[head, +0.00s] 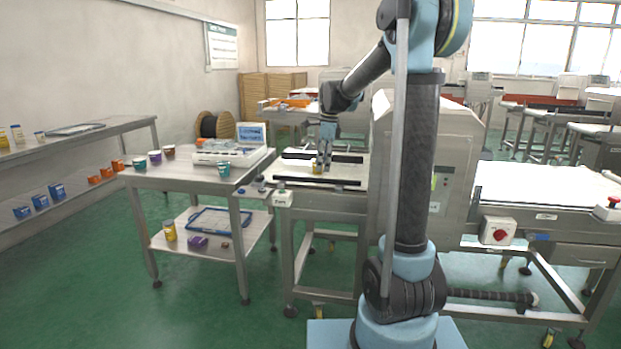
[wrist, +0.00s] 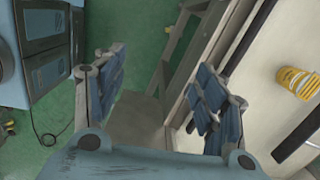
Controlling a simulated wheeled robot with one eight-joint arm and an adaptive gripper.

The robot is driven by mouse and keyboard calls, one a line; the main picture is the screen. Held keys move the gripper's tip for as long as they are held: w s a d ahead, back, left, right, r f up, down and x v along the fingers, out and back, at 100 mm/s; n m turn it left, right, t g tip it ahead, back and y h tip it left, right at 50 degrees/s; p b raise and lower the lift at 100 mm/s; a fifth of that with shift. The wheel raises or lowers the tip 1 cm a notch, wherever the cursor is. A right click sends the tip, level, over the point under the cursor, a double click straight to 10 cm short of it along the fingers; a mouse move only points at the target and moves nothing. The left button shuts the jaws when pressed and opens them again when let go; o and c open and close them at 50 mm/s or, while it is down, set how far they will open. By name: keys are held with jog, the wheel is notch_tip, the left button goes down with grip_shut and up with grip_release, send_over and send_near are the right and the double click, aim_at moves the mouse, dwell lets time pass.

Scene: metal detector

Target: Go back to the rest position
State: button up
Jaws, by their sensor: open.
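My gripper (head: 325,162) is at the end of my bent arm, low over the left part of the metal detector's conveyor (head: 345,172). In the wrist view, the two padded fingers of my gripper (wrist: 160,88) stand wide apart with nothing between them. A small yellow-and-white container (head: 317,167) is on the conveyor close to the gripper. The container also shows in the wrist view (wrist: 292,80) at the right, apart from the fingers. The conveyor's edge and the green floor show beneath and between the fingers.
The metal detector housing (head: 452,165) stands right of the gripper, partly behind my arm. A steel side table (head: 180,180) at the left holds several cups and a white device (head: 230,152). Green floor is open at front left.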

jog(key=s+d+f+n+t, duration=0.1)
jog(key=s+d+n, duration=0.35)
jog(key=s, duration=0.45)
jog(key=s+d+f+n, duration=0.1)
jog(key=s+d+n, duration=0.35)
jog(key=s, duration=0.55)
jog(key=s+d+f+n, duration=0.2)
jog(key=s+f+n, duration=0.2)
jog(key=s+f, duration=0.2)
jog(key=s+d+f+n+t+h, duration=0.1)
jog(key=s+d+f+n, duration=0.2)
jog(key=s, duration=0.8)
notch_tip(320, 180, down, 4)
jog(key=shift+s+d+r+n, duration=0.15)
jog(key=shift+s+d+n, duration=0.1)
jog(key=shift+n, duration=0.95)
